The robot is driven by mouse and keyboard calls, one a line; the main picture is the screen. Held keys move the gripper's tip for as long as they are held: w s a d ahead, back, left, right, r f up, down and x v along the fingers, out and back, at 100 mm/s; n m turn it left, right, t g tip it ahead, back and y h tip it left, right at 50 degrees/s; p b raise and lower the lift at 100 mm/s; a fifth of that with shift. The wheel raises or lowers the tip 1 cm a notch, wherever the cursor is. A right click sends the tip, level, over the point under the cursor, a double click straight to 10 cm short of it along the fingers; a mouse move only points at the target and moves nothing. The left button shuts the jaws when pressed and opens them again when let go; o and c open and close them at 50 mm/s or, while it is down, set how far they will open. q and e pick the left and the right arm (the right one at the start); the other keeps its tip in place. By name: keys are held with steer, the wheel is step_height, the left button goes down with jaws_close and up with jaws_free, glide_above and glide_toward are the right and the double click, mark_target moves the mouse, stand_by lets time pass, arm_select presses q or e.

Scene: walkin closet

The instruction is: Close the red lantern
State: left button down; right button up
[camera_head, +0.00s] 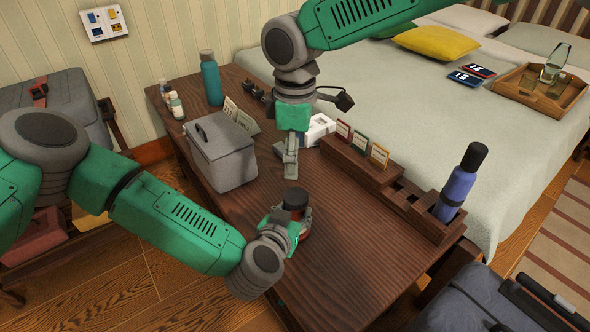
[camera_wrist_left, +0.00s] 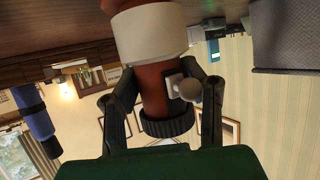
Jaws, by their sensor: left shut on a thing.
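The red lantern (camera_head: 294,200) stands on the wooden table near its front edge, its dark cap on top and its lower body mostly hidden by my left gripper. In the left wrist view, the lantern (camera_wrist_left: 154,92) appears upside down, with a reddish-brown body, white band, dark ribbed cap and a small side knob (camera_wrist_left: 189,90). My left gripper (camera_head: 293,222) is shut on the lantern, one finger on each side. My right gripper (camera_head: 291,160) hangs above the table, behind the lantern; whether its fingers are open is unclear.
A grey lidded box (camera_head: 222,160) stands left on the table (camera_head: 345,265), with a teal bottle (camera_head: 211,80) behind. A wooden organizer (camera_head: 400,195) with cards and a blue bottle (camera_head: 459,185) is at right. The table right of the lantern is clear.

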steer(key=shift+r, duration=0.35)
arm_select(q)
steer(key=c, duration=0.9)
jaws_free()
steer(key=v, duration=1.2)
steer(key=shift+f, duration=0.15)
